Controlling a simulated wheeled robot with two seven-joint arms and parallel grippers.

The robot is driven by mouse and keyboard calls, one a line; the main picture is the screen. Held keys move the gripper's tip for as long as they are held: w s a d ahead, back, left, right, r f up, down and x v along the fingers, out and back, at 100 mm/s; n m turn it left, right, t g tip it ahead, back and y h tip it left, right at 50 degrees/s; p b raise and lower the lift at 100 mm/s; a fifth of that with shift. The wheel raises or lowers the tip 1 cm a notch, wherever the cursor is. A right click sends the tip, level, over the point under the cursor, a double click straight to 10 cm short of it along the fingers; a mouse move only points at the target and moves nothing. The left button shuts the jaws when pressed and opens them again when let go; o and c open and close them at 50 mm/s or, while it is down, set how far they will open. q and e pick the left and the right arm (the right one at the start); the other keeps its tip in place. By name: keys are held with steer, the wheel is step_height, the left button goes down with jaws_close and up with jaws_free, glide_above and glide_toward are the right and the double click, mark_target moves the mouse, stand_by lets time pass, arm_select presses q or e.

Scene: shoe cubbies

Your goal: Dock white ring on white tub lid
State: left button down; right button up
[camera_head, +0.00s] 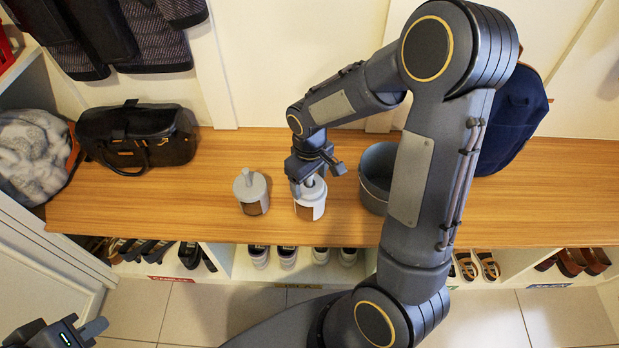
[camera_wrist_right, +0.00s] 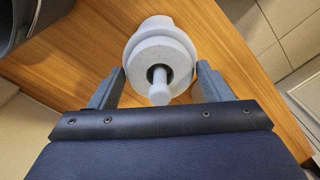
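A white tub (camera_head: 311,210) with a brown patch stands upright on the wooden bench. On top, a white ring (camera_wrist_right: 141,76) lies around an upright peg (camera_wrist_right: 160,94), which passes through its dark hole. The wider pale disc of the tub lid (camera_wrist_right: 160,42) shows behind the ring. My right gripper (camera_head: 318,178) is right over this tub. Its fingers are spread, one on each side of the ring (camera_wrist_right: 161,70); any light contact cannot be told. My left gripper (camera_head: 85,330) is at the lower left, away from the bench, its fingers partly cut off.
A similar grey-lidded tub (camera_head: 251,193) with a peg stands just left. A dark grey bin (camera_head: 377,172) stands close on the right, partly behind my right arm. A black bag (camera_head: 137,137) sits at left. Shoes (camera_head: 287,256) fill cubbies below. Bench between bag and tubs is clear.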

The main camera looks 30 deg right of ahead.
step_height(320, 180, up, 11)
steer(key=p, duration=0.9)
steer(key=shift+r, duration=0.1)
stand_by(0.4)
steer(key=s+a+r+m+t+y, duration=0.2)
steer(key=s+r+m+t, duration=0.1)
steer(key=s+r, duration=0.5)
steer(key=s+a+r+m+t+y, duration=0.25)
steer(key=s+r, duration=0.25)
steer(key=s, duration=0.4)
step_height(320, 180, up, 16)
steer(key=p, duration=1.6)
steer(key=shift+d+n+h, duration=0.2)
steer(key=shift+n+h, duration=0.15)
